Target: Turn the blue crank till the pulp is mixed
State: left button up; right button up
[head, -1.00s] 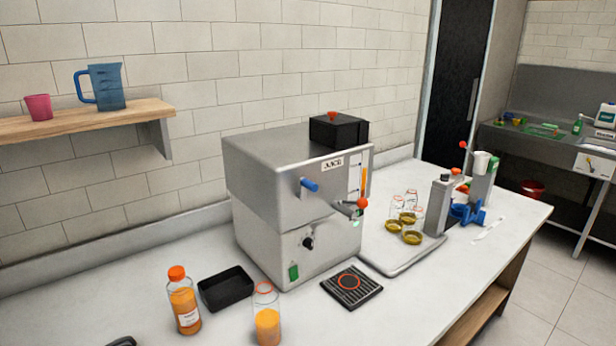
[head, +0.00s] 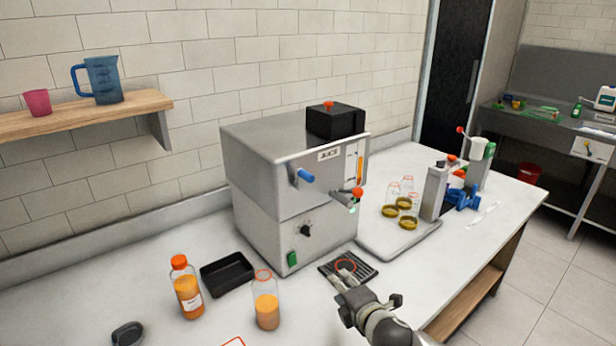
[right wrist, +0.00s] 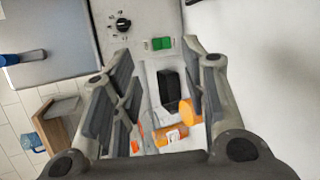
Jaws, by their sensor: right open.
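The juicer (head: 262,190) is a steel box on the white counter. Its blue crank (head: 305,175) sticks out of the upper front face; part of a blue handle (right wrist: 32,57) also shows at the left edge of the right wrist view. My right gripper (head: 345,276) is over the black drip grate (head: 330,264), in front of the juicer and below the crank, apart from it. In the right wrist view my right gripper (right wrist: 160,95) has its fingers wide apart with nothing held between them. No pulp is visible. My left gripper is not in view.
A lidded orange bottle (head: 187,290), an open glass of juice (head: 266,305) and a black tray (head: 227,273) stand left of my right gripper. A steel tray (head: 385,250) with jars and lids lies to the right. A tap-like spout (head: 347,197) juts from the juicer.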

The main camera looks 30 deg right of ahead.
jog(key=w+d+r+n+t+y, duration=0.1)
jog(key=w+d+r+n+t, duration=0.2)
jog(key=w+r+n, duration=0.45)
jog(key=n+t+y+p, duration=0.15)
jog(key=n+y, duration=0.25)
jog(key=n, duration=0.6)
send_near(314, 182)
jog(key=w, duration=0.3)
jog(key=shift+w+a+t+p, duration=0.15)
jog(key=shift+w+p, duration=0.3)
jog(key=shift+w, duration=0.55)
jog(key=shift+w+a+t+p, duration=0.15)
jog(key=shift+w+p, duration=0.25)
jog(key=shift+w, duration=0.6)
jog(key=w+p, duration=0.2)
jog(key=w, duration=0.2)
jog(key=shift+w+f, duration=0.1)
jog(key=shift+w, duration=0.15)
jog(key=shift+w+a+f, duration=0.1)
jog(key=shift+w+a, duration=0.05)
jog(key=shift+w, duration=0.4)
grip_shut()
